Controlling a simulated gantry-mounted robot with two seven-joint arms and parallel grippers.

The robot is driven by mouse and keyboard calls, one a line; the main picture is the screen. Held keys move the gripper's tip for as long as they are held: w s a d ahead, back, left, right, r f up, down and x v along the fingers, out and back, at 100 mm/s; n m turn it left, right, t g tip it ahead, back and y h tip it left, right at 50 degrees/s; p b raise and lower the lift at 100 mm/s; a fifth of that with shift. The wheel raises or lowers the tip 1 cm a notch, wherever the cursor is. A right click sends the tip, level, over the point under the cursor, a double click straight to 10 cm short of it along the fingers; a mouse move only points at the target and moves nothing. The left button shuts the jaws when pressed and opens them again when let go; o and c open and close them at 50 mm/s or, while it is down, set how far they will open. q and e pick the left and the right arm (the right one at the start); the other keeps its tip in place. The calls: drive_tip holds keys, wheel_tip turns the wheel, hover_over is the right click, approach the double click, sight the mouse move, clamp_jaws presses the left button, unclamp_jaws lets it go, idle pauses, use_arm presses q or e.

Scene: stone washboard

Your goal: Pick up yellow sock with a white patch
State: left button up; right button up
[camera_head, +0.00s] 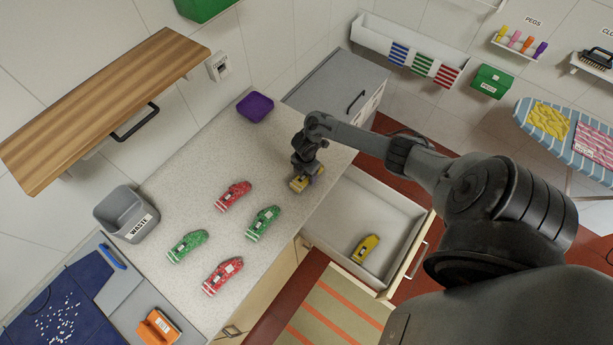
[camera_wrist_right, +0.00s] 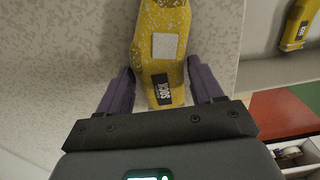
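A yellow sock with a white patch and a dark "SOCK" label lies on the speckled countertop (camera_head: 170,215), near its edge above the open drawer. The sock (camera_wrist_right: 165,45) fills the upper middle of the right wrist view; in the head view the sock (camera_head: 306,180) is partly hidden under my right gripper (camera_head: 300,172). In the wrist view my right gripper (camera_wrist_right: 162,88) is open, with one finger on each side of the sock's lower part and small gaps visible. My left gripper is not in view.
Another yellow sock (camera_head: 365,249) lies in the open drawer (camera_head: 400,215). Two red socks (camera_head: 233,195) and two green socks (camera_head: 263,222) lie on the counter to the left. A purple container (camera_head: 255,106) stands at the back; a grey waste bin (camera_head: 127,214) stands left.

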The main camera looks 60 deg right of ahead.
drive_tip(key=c, duration=0.8)
drive_tip(key=shift+o, duration=0.2)
drive_tip(key=shift+r, duration=0.1)
